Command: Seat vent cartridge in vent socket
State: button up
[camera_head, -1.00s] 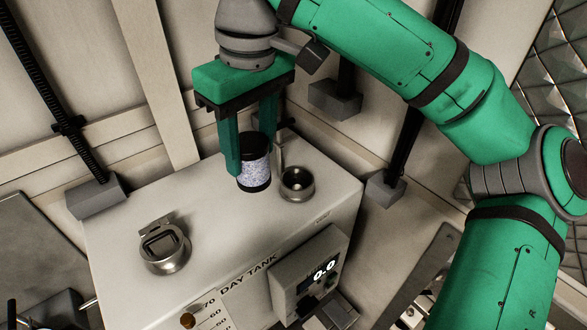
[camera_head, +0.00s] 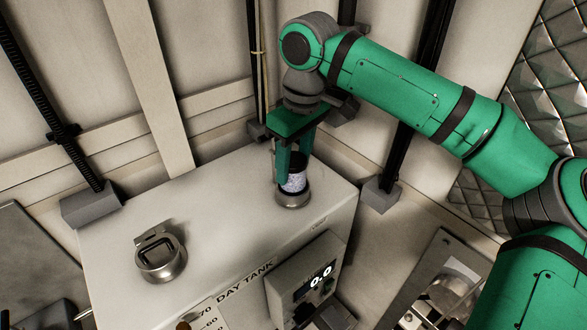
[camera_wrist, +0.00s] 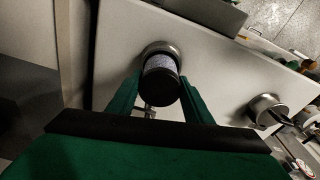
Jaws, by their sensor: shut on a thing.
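The vent cartridge (camera_head: 294,181), a dark-capped cylinder with a speckled white-blue body, is upright between the fingers of my gripper (camera_head: 294,163). My gripper is shut on it. The cartridge's lower end is at the mouth of the vent socket (camera_head: 292,200), a round metal cup on the tank top. I cannot tell how deep it sits, as the socket's inside is hidden. In the wrist view, the cartridge (camera_wrist: 160,80) shows between my fingertips (camera_wrist: 160,88), with the socket's rim (camera_wrist: 157,47) around its far end.
A second metal fitting with a hinged square lid (camera_head: 160,258) stands on the left of the day tank (camera_head: 215,220). A display box (camera_head: 308,280) reading 0.0 is on the tank's front. Posts and a wall stand behind. The tank top between the fittings is clear.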

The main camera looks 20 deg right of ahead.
jog(key=shift+f, duration=0.9)
jog(key=shift+f, duration=0.1)
jog(key=o, duration=1.1)
jog(key=r, duration=0.4)
jog(key=s+r, duration=0.1)
jog(key=r, duration=0.7)
jog(key=shift+s+d+r, duration=0.1)
jog(key=shift+s+d, duration=0.05)
jog(key=shift+d, duration=0.15)
jog(key=shift+d, duration=0.1)
